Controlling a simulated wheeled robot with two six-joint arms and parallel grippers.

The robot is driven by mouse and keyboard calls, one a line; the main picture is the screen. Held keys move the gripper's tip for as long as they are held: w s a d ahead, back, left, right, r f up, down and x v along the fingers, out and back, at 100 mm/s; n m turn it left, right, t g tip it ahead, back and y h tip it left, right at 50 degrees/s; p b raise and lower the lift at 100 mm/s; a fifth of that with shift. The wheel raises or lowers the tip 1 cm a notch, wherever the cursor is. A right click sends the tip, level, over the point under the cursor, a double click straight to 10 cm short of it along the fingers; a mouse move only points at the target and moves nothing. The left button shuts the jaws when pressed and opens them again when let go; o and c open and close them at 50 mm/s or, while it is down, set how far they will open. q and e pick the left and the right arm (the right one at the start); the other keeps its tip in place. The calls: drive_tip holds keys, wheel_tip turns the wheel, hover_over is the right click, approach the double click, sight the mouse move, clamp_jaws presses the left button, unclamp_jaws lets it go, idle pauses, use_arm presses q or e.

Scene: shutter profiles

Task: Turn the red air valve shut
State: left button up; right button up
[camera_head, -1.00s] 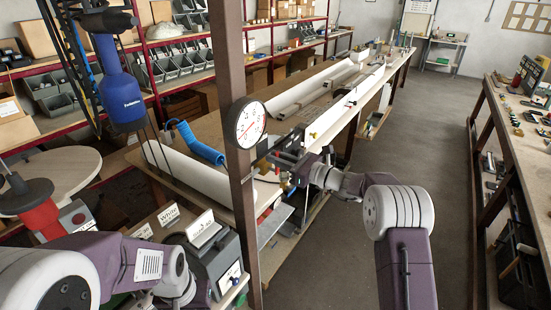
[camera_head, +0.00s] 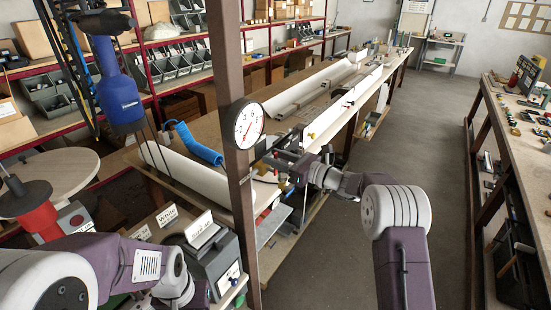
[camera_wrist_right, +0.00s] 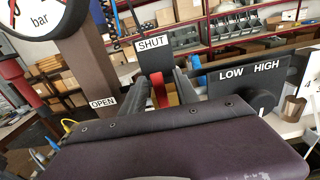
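The red air valve handle (camera_wrist_right: 159,88) shows in the right wrist view as a short red strip below the SHUT label (camera_wrist_right: 153,42). The OPEN label (camera_wrist_right: 103,102) is lower and to the left. My right gripper (camera_wrist_right: 168,88) has its dark fingers at the red handle, one on each side. I cannot tell whether they press on it. In the head view my right gripper (camera_head: 277,160) is beside the brown post, at the bench edge, and the handle is too small to make out. My left arm comes in at the lower left; its fingers cannot be made out.
A round pressure gauge (camera_head: 244,125) sits on the brown post (camera_head: 229,60), close left of my right gripper. A LOW/HIGH panel (camera_wrist_right: 250,80) stands right of the handle. A blue hose (camera_head: 198,145) and white profiles lie on the bench. The floor aisle (camera_head: 430,150) is clear.

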drive_tip(key=b+v, duration=0.3)
drive_tip(key=v, duration=0.6)
drive_tip(key=shift+b, duration=0.3)
